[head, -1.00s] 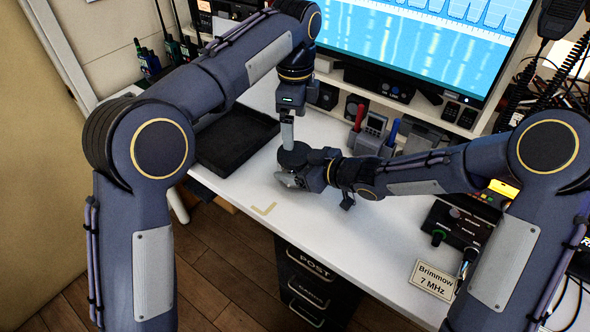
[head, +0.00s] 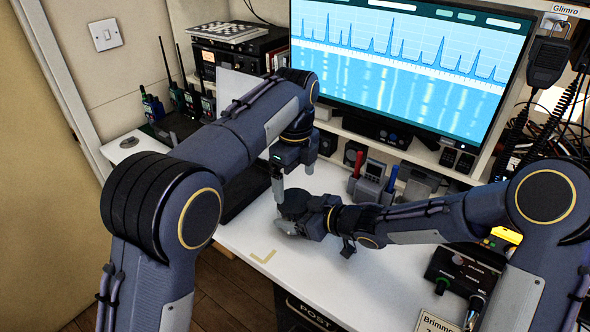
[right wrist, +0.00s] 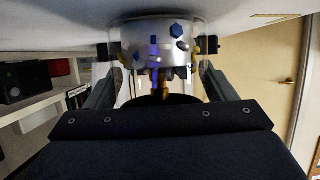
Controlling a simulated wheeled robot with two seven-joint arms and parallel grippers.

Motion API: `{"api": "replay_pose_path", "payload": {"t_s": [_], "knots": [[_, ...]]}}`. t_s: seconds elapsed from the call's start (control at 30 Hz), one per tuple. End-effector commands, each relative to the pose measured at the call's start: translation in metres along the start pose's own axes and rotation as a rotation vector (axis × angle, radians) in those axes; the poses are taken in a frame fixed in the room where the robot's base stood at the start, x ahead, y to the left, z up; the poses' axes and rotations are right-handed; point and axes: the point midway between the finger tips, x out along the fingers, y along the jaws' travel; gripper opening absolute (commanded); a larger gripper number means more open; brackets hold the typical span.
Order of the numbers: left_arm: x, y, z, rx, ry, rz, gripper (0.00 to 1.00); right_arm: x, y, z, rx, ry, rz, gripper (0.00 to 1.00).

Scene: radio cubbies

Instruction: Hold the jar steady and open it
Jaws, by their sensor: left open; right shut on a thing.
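The jar is clear, with small blue and metallic parts inside; it shows in the right wrist view (right wrist: 158,42), appearing upside down there. In the head view a round dark lid (head: 292,204) tops it, and most of its body is hidden behind my right gripper. My right gripper (head: 296,226) is shut on the jar's body from the right, with a pad on each side in the right wrist view (right wrist: 157,50). My left gripper (head: 287,190) points down from above, open at the lid, one finger by its left edge. Whether that finger touches the lid is unclear.
A black tray (head: 240,195) lies left of the jar. A holder with red and blue tools (head: 370,187) stands behind it, below a large monitor (head: 410,60). A dark control box (head: 462,270) is at right. White desk (head: 330,270) is clear in front.

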Motion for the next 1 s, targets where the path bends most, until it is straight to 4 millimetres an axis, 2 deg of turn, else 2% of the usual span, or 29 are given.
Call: {"api": "replay_pose_path", "payload": {"t_s": [0.1,0.3,0.47,0.7,0.77,1.0], "knots": [[0.02,0.001,0.0,-0.001,-0.001,0.004,0.93,0.0,0.0,0.0,0.0,0.0,0.0,0.14],[0.046,0.0,0.0,0.0,-0.001,0.003,0.93,0.0,0.0,0.0,0.0,0.001,0.0,0.14],[0.054,0.0,0.0,-0.001,-0.001,0.001,0.93,0.0,0.0,0.0,0.0,0.001,0.0,0.14],[0.055,0.0,0.0,-0.002,-0.001,0.0,0.93,0.0,0.0,0.0,0.0,0.001,0.0,0.14],[0.055,0.0,0.0,-0.002,-0.001,0.0,0.88,0.0,0.0,0.0,0.0,0.001,0.0,0.14],[0.055,0.0,0.0,-0.002,-0.001,0.0,0.56,0.0,0.0,0.0,0.0,0.001,0.0,0.14]]}}
